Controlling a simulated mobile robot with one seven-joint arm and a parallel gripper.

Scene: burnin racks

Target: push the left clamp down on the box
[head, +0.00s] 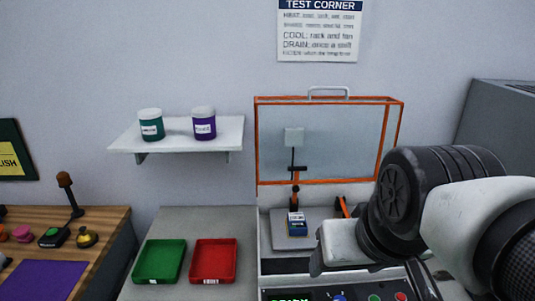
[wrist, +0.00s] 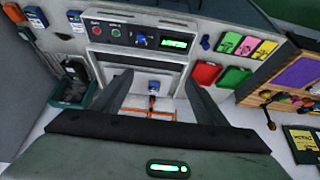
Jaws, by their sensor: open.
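The test box (head: 264,245) stands open, with its orange-framed clear lid (head: 330,100) raised. Inside, the left clamp (head: 295,190) has an orange and black body and a dark upright stem. A blue block (head: 297,226) sits on the pale plate just in front of it. A second orange clamp (head: 342,206) to the right is mostly hidden by my arm. My gripper (head: 317,262) is at the box's front right, apart from the left clamp. In the wrist view my gripper (wrist: 158,78) has its fingers spread with nothing between them; orange parts (wrist: 151,104) show beyond.
A control panel (wrist: 140,38) with buttons and a green display is on the box front. Green (head: 160,261) and red (head: 213,261) trays lie left of the box. A shelf (head: 180,134) holds two jars. The raised lid stands behind the clamps.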

